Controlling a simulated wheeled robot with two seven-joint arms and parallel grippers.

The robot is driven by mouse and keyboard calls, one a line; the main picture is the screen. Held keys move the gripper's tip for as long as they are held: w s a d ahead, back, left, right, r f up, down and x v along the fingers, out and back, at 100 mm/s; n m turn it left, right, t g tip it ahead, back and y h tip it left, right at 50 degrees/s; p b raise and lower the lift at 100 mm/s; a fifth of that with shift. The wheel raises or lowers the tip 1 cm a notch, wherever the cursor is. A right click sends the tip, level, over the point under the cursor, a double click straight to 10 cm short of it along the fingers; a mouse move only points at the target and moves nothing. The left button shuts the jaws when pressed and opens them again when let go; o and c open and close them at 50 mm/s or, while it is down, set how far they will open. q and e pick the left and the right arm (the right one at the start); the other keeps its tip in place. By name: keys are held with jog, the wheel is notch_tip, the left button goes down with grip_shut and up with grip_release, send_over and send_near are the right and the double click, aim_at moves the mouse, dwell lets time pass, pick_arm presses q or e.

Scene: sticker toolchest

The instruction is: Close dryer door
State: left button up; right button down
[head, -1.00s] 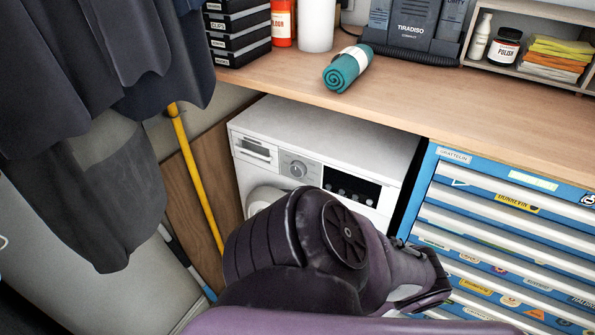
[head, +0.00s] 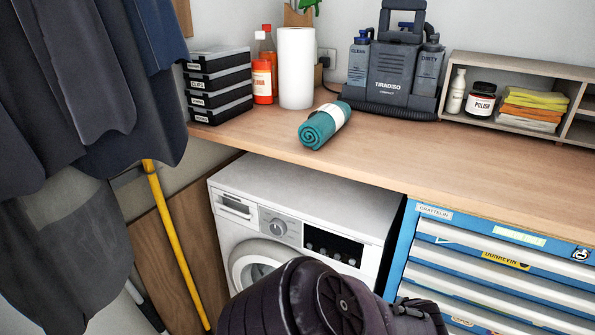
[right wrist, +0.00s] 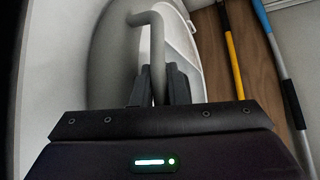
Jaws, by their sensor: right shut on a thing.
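The white dryer (head: 308,187) stands under the wooden worktop, its control panel facing me. Its round front ring (head: 240,262) shows at the lower left, partly hidden by my dark purple arm; how far the door stands open cannot be told in the head view. In the right wrist view, my right gripper (right wrist: 158,85) is shut on a grey curved bar (right wrist: 155,35), apparently the door's handle. A rounded grey door rim (right wrist: 105,50) lies beside the bar on the left. My left gripper is not in view.
A blue drawer cabinet (head: 405,245) stands right of the dryer. A yellow pole (head: 175,240) and wooden board (head: 205,235) lean at its left, behind hanging dark clothes (head: 75,120). A rolled teal towel (head: 320,127) lies on the worktop (head: 400,155).

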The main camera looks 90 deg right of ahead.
jog(key=c, duration=1.7)
grip_release()
jog(key=shift+s+d, duration=0.15)
jog(key=shift+d, duration=0.15)
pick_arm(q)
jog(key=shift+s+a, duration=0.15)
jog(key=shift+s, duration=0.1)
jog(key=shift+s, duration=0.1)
pick_arm(e)
jog(key=shift+r, duration=0.1)
jog(key=shift+s+a+r, duration=0.15)
jog(key=shift+r, duration=0.05)
pick_arm(q)
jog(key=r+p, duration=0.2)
jog(key=p, duration=0.1)
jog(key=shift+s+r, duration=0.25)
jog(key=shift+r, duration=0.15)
pick_arm(e)
jog(key=v, duration=0.7)
jog(key=shift+a, duration=0.25)
